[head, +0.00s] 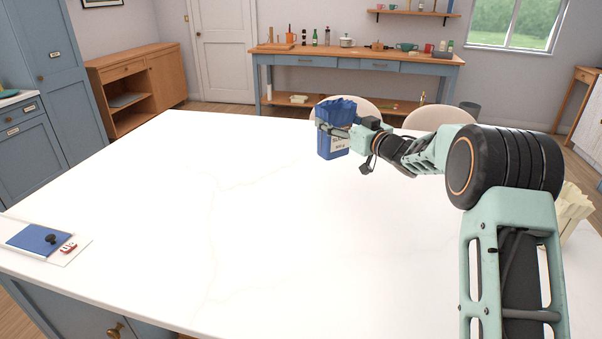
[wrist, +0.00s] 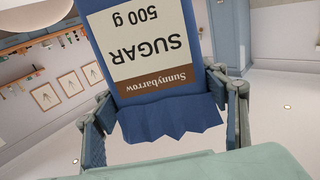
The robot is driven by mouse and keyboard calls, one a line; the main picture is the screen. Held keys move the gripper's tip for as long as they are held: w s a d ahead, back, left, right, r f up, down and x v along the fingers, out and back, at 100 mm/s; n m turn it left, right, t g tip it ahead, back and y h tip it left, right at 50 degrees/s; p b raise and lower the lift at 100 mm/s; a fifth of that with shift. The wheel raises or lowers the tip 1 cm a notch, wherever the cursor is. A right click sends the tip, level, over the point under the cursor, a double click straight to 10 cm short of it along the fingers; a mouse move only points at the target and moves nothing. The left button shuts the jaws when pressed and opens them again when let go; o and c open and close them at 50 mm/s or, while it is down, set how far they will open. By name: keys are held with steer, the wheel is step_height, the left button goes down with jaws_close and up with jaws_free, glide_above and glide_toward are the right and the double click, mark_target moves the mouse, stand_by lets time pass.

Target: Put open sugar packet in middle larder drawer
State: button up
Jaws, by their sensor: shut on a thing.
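The blue sugar packet (head: 333,146) is at the far side of the white island top in the head view, with a crumpled, jagged top edge. My gripper (head: 335,130) is shut on it near its upper part. In the wrist view the packet (wrist: 140,50) shows upside down, its label reading Sunnybarrow SUGAR 500 g, between the two fingers of my gripper (wrist: 165,100). I cannot tell whether its base touches the island. The tall blue cupboard (head: 50,60) and a blue drawer unit (head: 30,130) stand at the left; no drawer is seen open.
The white island top (head: 200,230) is mostly clear. A blue pad (head: 38,238) lies on a board at its left edge. A cream pleated thing (head: 572,210) stands at the right. Two chairs (head: 430,118) are behind the island, and a workbench (head: 350,60) stands at the back wall.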

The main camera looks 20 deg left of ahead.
steer(key=s+a+f, duration=0.6)
steer(key=a+f, duration=0.3)
steer(key=f, duration=0.2)
steer(key=shift+s+f, duration=0.2)
steer(key=shift+f, duration=0.1)
steer(key=shift+f+b, duration=0.2)
steer(key=shift+b, duration=0.2)
steer(key=o, duration=1.5)
